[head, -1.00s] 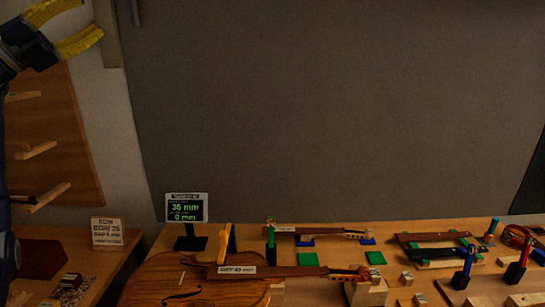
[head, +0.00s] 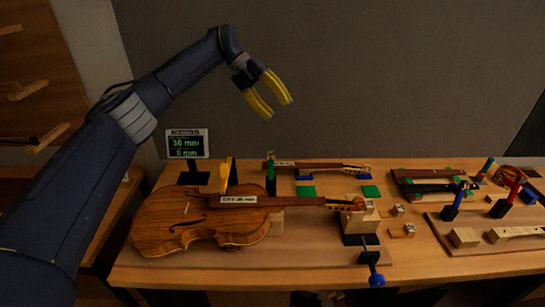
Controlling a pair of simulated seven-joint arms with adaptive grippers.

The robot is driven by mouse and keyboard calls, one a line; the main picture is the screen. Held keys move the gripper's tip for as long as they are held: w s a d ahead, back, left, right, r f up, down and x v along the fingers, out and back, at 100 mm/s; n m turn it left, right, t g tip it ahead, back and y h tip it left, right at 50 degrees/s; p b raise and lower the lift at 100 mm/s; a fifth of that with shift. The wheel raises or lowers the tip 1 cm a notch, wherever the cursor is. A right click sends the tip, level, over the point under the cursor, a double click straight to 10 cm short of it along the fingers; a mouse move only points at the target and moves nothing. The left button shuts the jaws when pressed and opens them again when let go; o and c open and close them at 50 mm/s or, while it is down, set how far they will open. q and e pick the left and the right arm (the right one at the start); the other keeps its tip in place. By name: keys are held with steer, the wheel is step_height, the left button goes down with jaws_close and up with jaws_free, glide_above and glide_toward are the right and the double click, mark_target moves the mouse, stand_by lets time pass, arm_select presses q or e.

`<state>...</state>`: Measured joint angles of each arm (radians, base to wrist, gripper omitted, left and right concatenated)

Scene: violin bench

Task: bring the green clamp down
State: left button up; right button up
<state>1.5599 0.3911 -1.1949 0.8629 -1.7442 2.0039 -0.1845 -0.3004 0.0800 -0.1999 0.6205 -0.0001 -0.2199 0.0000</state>
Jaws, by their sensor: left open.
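A green upright clamp (head: 271,174) stands on the bench just behind the neck of the violin (head: 190,222). Its lower part is partly hidden by the violin's neck. My left gripper (head: 279,110) has two yellow fingers that are spread apart with nothing between them. It hangs in the air above the bench, over the green clamp and apart from it. My right gripper does not show.
A small display (head: 187,144) stands behind the violin. A second neck (head: 310,166) lies on supports at the back. A blue clamp (head: 454,203) and a red clamp (head: 509,195) stand at the right. A blue-handled screw (head: 376,278) is at the bench's front edge.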

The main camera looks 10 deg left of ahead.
mark_target(271, 160)
arm_select(q)
steer(key=s+f+n+y, duration=0.1)
steer(key=s+f+y, duration=0.1)
steer(key=f, duration=0.2)
steer(key=s+f+n+g+y, duration=0.1)
steer(key=s+f+y, duration=0.2)
steer(key=f, duration=0.1)
steer(key=s+f+n+g+y, duration=0.1)
steer(key=s+f+y, duration=0.1)
steer(key=f, duration=0.3)
steer(key=shift+s+a+f+y, duration=0.1)
steer(key=shift+s+y, duration=0.3)
steer(key=shift+s, duration=0.25)
stand_by(1.1)
steer(key=shift+c, duration=0.5)
jaws_close()
